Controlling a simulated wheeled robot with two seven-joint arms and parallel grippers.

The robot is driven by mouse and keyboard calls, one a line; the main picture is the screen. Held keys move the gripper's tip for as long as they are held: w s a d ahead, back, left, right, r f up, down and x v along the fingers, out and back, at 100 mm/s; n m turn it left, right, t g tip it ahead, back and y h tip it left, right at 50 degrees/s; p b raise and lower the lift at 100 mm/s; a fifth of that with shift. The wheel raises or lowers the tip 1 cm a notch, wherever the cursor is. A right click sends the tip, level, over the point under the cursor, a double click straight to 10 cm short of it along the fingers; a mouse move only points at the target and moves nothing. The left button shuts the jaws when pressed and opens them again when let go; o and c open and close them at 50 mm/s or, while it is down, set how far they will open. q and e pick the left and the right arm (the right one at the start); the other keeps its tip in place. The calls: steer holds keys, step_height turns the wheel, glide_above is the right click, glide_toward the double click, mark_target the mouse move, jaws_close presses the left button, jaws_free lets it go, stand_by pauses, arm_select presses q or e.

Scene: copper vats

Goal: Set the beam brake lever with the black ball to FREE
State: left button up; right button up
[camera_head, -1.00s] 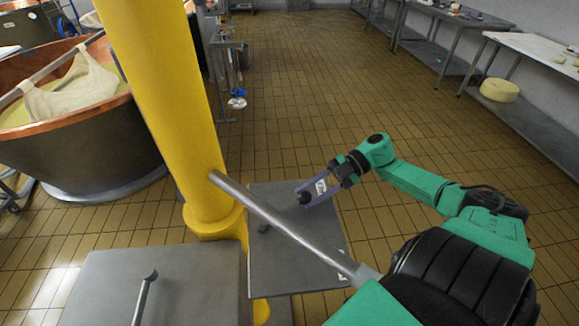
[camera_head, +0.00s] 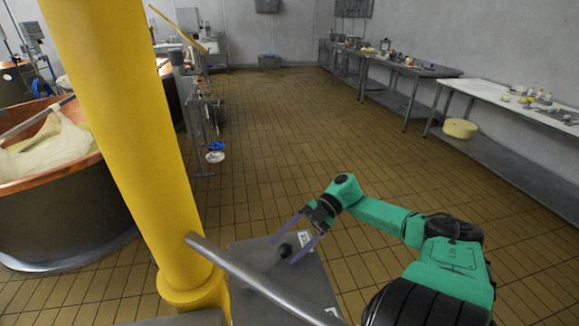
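The black ball (camera_head: 285,250) of the brake lever shows above a grey panel (camera_head: 320,283) at the lower middle. The lever's short stem runs down and left from the ball and is partly hidden by a metal bar. My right gripper (camera_head: 284,251) has its two purple fingers spread, one on each side of the ball. I cannot tell whether they touch it. A white label (camera_head: 305,238) shows by the fingers; its writing is too small to read. My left gripper is not in view.
A yellow column (camera_head: 125,130) stands at the left, with a copper vat (camera_head: 60,215) beyond it. The metal bar (camera_head: 250,275) slants across in front of the panel. Tables line the right wall, with a yellow cheese wheel (camera_head: 460,128) on a lower shelf. The tiled floor between is clear.

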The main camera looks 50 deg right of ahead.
step_height(320, 180, up, 9)
steer(key=shift+f+p, duration=0.1)
steer(key=shift+p, duration=0.95)
step_height(320, 180, up, 11)
steer(key=b, duration=0.1)
